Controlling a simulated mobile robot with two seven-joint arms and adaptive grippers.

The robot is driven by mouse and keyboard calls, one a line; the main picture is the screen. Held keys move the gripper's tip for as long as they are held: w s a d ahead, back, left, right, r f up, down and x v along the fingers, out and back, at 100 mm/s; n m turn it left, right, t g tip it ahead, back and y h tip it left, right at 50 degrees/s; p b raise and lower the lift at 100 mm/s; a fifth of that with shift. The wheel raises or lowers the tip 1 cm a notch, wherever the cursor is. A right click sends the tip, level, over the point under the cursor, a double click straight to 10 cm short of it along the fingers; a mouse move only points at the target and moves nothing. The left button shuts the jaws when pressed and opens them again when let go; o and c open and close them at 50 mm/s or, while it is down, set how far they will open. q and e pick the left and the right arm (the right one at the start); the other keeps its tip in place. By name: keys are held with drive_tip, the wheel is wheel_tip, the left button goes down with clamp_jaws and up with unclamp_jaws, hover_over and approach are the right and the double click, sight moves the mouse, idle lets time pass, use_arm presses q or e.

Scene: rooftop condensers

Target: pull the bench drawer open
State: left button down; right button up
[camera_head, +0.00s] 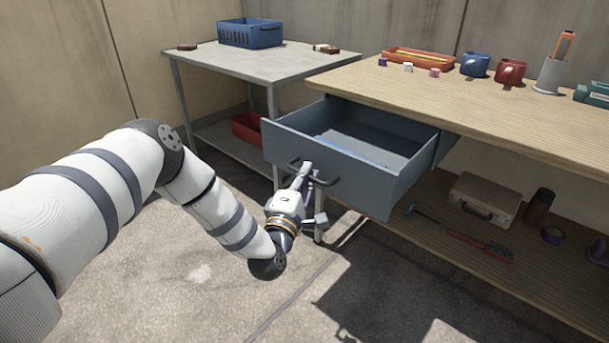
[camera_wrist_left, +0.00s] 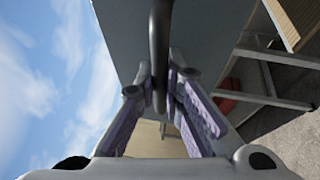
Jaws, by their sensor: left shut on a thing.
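The blue-grey bench drawer (camera_head: 345,166) stands well out from under the wooden bench top (camera_head: 470,95), and its inside shows. Something flat and blue lies in it along the front wall. A dark bar handle (camera_head: 326,180) is on the drawer front. My left gripper (camera_head: 308,172) is at the handle, shut on it. In the left wrist view the handle (camera_wrist_left: 160,50) runs down between the purple-padded fingers (camera_wrist_left: 163,100), with the drawer front (camera_wrist_left: 120,35) behind it. My right gripper is in neither view.
A grey side table (camera_head: 250,65) with a blue basket (camera_head: 250,33) stands at the left. Mugs (camera_head: 510,71) and a tray (camera_head: 418,58) are on the bench. The lower shelf holds a case (camera_head: 484,198) and tools. The floor before the drawer is clear.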

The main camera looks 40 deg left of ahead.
use_arm(q)
drive_tip(key=shift+w, duration=0.1)
drive_tip(key=c, duration=2)
unclamp_jaws()
drive_tip(key=shift+o, duration=0.2)
drive_tip(key=v, duration=1.2)
